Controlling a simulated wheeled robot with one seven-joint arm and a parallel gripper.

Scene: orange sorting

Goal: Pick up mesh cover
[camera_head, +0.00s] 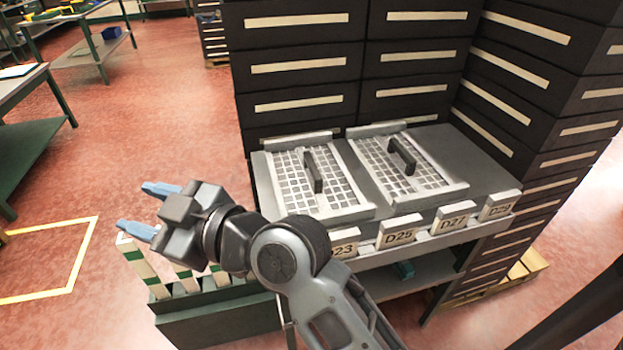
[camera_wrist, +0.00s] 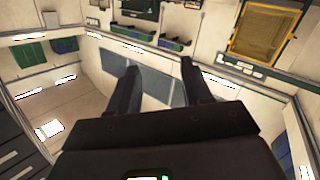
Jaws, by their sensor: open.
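Two white mesh covers lie side by side on the grey shelf top in the head view. The left mesh cover (camera_head: 331,196) and the right mesh cover (camera_head: 422,178) each have a dark upright handle, the left handle (camera_head: 313,171) and the right handle (camera_head: 402,155). My gripper (camera_head: 147,210) is at the left of the head view, well to the left of both covers and apart from them. Its two blue fingers are spread and empty. In the wrist view the open fingers (camera_wrist: 160,85) point toward a far wall, and no cover shows there.
The grey shelf (camera_head: 470,158) has labelled tags along its front, including the D25 tag (camera_head: 399,232). Dark stacked drawers (camera_head: 300,45) rise behind and to the right. A green box with white-and-green uprights (camera_head: 215,310) stands below my gripper. Open red floor lies left.

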